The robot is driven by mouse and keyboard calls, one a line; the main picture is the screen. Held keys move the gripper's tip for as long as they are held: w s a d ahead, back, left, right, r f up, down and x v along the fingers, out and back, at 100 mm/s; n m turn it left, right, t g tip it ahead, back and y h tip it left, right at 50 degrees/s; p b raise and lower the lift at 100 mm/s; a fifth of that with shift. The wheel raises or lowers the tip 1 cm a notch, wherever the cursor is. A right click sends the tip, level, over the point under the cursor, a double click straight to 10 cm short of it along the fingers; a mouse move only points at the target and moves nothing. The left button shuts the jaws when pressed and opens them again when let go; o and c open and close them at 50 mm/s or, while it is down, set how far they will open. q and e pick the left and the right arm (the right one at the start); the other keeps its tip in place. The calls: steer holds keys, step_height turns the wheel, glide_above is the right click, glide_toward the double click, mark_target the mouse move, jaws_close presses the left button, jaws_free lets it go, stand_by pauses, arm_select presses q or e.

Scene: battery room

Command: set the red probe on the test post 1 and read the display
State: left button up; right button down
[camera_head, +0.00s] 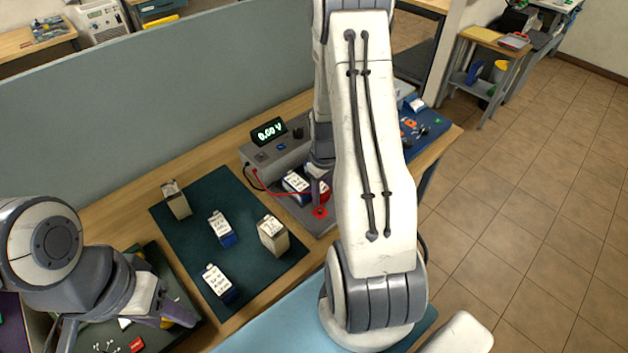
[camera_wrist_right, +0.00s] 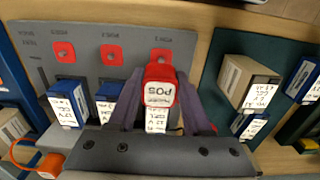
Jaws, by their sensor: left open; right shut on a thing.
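My right gripper (camera_wrist_right: 160,108) is shut on the red probe (camera_wrist_right: 158,86), which carries a white POS label. In the right wrist view the probe is beside the rightmost red post pad (camera_wrist_right: 161,54), partly covering it; I cannot tell whether they touch. The post numbers are too blurred to read surely. In the head view my right arm hides part of the grey tester and most of its gripper (camera_head: 318,176); a red pad (camera_head: 320,212) shows below it. The display (camera_head: 269,131) reads 0.00 V. My left gripper (camera_head: 160,302) is open at the lower left.
Several labelled cells, including a blue one (camera_head: 222,229) and a beige one (camera_head: 272,235), stand on a dark green mat (camera_head: 190,222). Two more red pads (camera_wrist_right: 64,53) (camera_wrist_right: 112,55) and blue cells (camera_wrist_right: 68,102) are on the tester plate. A grey partition (camera_head: 130,110) runs behind the bench.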

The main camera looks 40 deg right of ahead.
steer(key=b, duration=0.4)
glide_above(322, 214)
steer(key=shift+w+a+f, duration=0.1)
steer(key=shift+w+f, duration=0.05)
steer(key=shift+f, duration=2.2)
steer(key=shift+f+b, duration=0.35)
steer(key=shift+f, duration=0.2)
steer(key=shift+s+r, duration=0.1)
steer(key=shift+s, duration=0.1)
steer(key=shift+f+b, duration=0.4)
steer(key=shift+f, duration=0.3)
steer(key=c, duration=0.6)
jaws_free()
steer(key=shift+r, duration=0.1)
